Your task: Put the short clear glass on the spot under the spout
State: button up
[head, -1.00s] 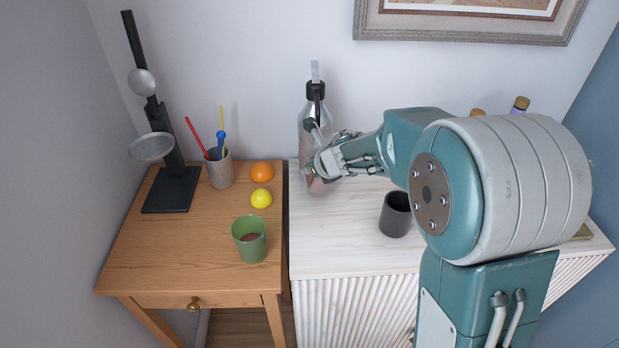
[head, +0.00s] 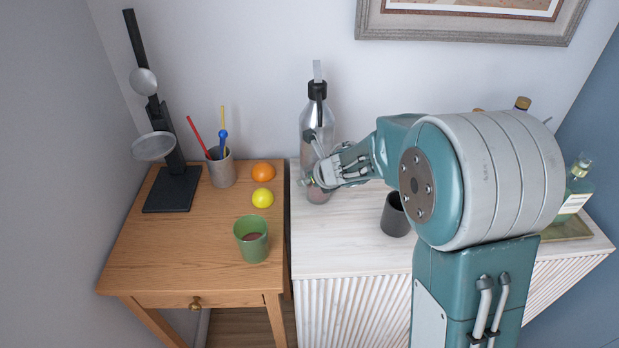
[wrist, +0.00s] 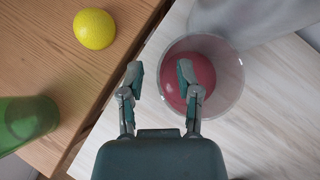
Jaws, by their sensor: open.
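A clear glass with something reddish inside (wrist: 228,82) stands on the white cabinet top in the wrist view. The tall bottle (head: 311,118) has a black top; I cannot make out a spout or a marked spot.
A green cup (head: 251,247), a lemon (head: 262,198), an orange (head: 263,172), a grey holder (head: 222,173) with utensils and a black stand (head: 172,190) occupy the wooden table. A dark cup (head: 394,222) stands right of my gripper. A green bottle (head: 577,190) is at far right.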

jog(key=shift+r, duration=0.1)
jog(key=s+d+r+m+t+h, duration=0.2)
jog(key=s+d+r+m+h, duration=0.2)
jog(key=s+d+r+m, duration=0.55)
jog(key=s+d+r+m+t+h, duration=0.35)
jog(key=d+r+m, duration=0.25)
jog(key=r+m, duration=0.6)
jog(key=s+a+f+m+g+y, duration=0.1)
jog(key=s+f+m+g, duration=0.2)
jog(key=s+m, duration=0.6)
jog(key=s+a+f+m+g+y, duration=0.1)
jog(key=s+f+m+g, duration=0.3)
jog(key=s+m, duration=0.6)
jog(key=a+f+m, duration=0.1)
jog(key=m, duration=0.1)
jog(key=shift+s+f+m, duration=0.2)
jog(key=shift+f+m, duration=0.05)
jog(key=shift+m, duration=0.1)
